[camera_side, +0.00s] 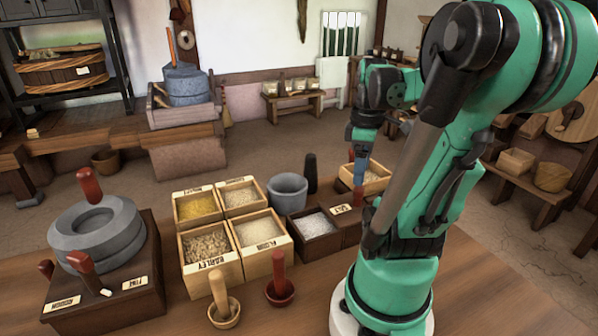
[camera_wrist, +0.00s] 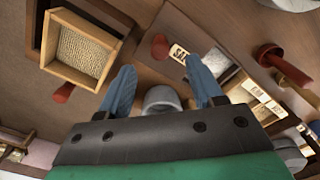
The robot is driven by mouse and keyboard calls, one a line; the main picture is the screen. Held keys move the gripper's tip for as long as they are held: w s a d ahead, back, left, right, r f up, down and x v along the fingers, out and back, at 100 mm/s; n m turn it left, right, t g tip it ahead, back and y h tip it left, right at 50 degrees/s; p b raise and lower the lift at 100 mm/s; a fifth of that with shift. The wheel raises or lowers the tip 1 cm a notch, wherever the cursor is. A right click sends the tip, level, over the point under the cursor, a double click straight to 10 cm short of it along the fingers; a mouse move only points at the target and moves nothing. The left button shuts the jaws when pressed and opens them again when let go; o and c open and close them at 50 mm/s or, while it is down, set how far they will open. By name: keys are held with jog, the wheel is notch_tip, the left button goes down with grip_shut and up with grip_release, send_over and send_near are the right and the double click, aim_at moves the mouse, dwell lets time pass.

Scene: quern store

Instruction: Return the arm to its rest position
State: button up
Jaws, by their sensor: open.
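My arm partly hides that box. In the wrist view my gripper (camera_wrist: 162,85) shows two blue fingers spread apart with nothing held between them. A grey stone mortar (camera_wrist: 161,98) shows beyond the gap between the fingers.
A grey mortar (camera_side: 287,193) and dark pestle (camera_side: 311,173) stand near the salt box (camera_side: 314,229). A stone quern (camera_side: 97,235) stands left. Small mortars with pestles (camera_side: 223,308) are at the front.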

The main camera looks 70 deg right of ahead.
jog(key=shift+r, duration=0.1)
jog(key=w+a+t, duration=0.1)
jog(key=w+a, duration=0.1)
jog(key=w, duration=0.1)
jog(key=w+a+h, duration=0.1)
jog(key=w+a, duration=0.1)
jog(key=w, duration=0.2)
jog(key=w+a+t+h, duration=0.1)
jog(key=w+a, duration=0.1)
jog(key=w, duration=0.2)
jog(key=shift+t, duration=0.3)
jog(key=w+a+t+y, duration=0.2)
jog(key=w+a+t, duration=0.2)
jog(key=a, duration=1)
jog(key=w, duration=0.3)
jog(key=shift+r+t, duration=0.3)
jog(key=shift+r, duration=0.1)
